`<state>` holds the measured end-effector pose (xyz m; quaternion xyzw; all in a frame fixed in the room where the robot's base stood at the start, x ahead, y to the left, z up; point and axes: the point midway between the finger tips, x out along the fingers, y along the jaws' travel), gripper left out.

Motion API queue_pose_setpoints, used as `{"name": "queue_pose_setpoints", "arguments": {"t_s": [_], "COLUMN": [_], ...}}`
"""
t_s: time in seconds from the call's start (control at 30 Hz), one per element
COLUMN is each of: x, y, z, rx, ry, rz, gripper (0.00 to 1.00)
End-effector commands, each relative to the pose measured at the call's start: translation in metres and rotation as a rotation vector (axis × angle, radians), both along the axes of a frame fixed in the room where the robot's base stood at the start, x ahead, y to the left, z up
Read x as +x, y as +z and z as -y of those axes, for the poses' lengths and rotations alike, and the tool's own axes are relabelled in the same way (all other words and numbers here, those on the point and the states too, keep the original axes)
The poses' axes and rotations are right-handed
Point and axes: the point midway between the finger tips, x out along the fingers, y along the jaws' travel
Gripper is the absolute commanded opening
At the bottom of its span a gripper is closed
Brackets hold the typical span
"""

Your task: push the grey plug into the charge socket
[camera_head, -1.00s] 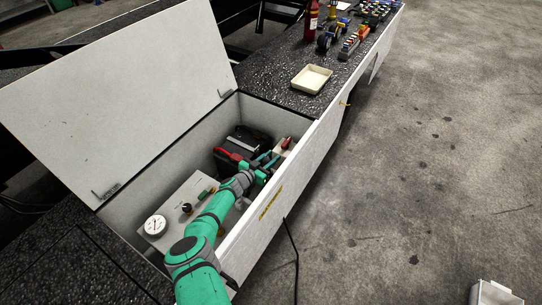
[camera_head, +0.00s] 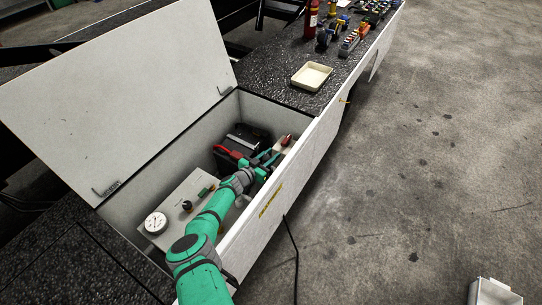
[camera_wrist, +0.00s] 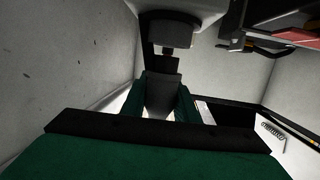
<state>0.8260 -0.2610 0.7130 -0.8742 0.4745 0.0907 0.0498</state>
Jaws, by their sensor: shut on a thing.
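My gripper (camera_head: 267,166) is down inside the open white compartment, near its right wall. In the wrist view its green fingers (camera_wrist: 160,103) are shut on the grey plug (camera_wrist: 160,92), one on each side. The plug points away from me, with a dark block (camera_wrist: 161,64) at its far end. Just beyond is a dark fitting on a pale housing (camera_wrist: 180,6), probably the charge socket. I cannot tell whether plug and fitting touch or are joined. In the head view the plug is too small and covered to make out.
A black battery (camera_head: 246,138) with a red clamp (camera_head: 228,152) stands left of my gripper. A pale box with a red switch (camera_head: 286,140) is beyond it. A panel with a gauge (camera_head: 155,223) lies nearer. The compartment walls (camera_head: 312,139) are close on the right; the lid (camera_head: 115,90) is raised.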

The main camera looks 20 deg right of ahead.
Motion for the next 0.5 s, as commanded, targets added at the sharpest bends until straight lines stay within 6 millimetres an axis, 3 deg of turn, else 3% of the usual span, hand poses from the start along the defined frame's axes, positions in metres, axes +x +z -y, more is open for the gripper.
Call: {"name": "queue_pose_setpoints", "arguments": {"t_s": [0.5], "x": [0.0], "y": [-0.011], "z": [0.0], "rx": [0.001], "ry": [0.0], "rz": [-0.001], "gripper": [0.0]}}
